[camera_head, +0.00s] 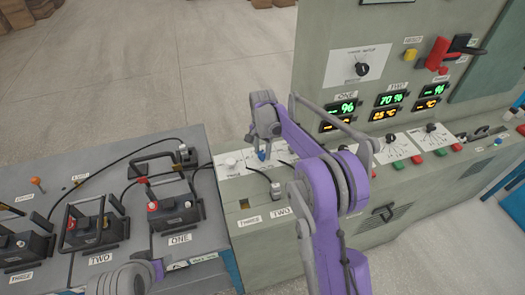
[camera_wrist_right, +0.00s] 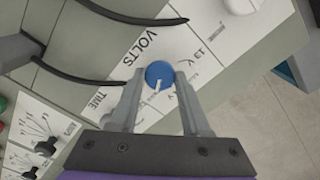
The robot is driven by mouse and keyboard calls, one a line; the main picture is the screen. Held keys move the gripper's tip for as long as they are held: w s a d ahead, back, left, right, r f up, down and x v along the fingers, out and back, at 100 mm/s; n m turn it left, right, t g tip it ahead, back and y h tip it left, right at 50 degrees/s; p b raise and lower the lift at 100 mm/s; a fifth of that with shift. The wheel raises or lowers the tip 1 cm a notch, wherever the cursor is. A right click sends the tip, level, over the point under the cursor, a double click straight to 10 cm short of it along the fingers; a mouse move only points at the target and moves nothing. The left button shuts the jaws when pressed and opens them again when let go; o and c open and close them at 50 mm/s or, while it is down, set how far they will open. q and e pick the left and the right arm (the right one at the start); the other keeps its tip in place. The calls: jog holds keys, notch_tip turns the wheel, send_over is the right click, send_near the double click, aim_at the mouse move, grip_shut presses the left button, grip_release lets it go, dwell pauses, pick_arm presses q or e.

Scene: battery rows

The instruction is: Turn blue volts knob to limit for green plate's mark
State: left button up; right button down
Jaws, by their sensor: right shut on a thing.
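The blue volts knob (camera_wrist_right: 161,73) sits on a white panel beside the word VOLTS in the right wrist view. My right gripper (camera_wrist_right: 158,84) is shut on it, with one finger at each side. The knob's white pointer line points toward my gripper's palm. Printed marks show around the knob, but the fingers cover some and I cannot read them all. In the head view the blue knob (camera_head: 262,155) is a small spot below my right gripper (camera_head: 263,146). I cannot make out a green plate. Only part of my left arm shows at the bottom left.
A grey bench (camera_head: 30,170) at left carries several black batteries labelled ONE, TWO and THREE. The green-grey cabinet (camera_head: 310,80) has lit displays (camera_head: 392,100), a black knob (camera_head: 362,69) and a red lever (camera_head: 437,54). Black cables run near the volts panel.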

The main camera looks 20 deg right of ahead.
pick_arm(q)
jog(key=shift+f, duration=0.1)
pick_arm(e)
jog(key=shift+n, duration=0.3)
jog(key=n, duration=0.2)
jog(key=shift+f+n+b, duration=0.1)
jog(key=shift+n+b, duration=0.2)
jog(key=shift+b, duration=0.1)
jog(key=n, duration=0.4)
jog(key=shift+n+b, duration=0.3)
jog(key=shift+b, duration=0.1)
jog(key=n, duration=0.4)
jog(key=shift+b, duration=0.3)
pick_arm(q)
jog(key=shift+s+f, duration=0.4)
jog(key=shift+f, duration=0.45)
jog(key=shift+s+f, duration=0.4)
jog(key=shift+f, duration=0.45)
pick_arm(e)
jog(key=shift+n, duration=2.2)
jog(key=shift+c, duration=1.9)
grip_release()
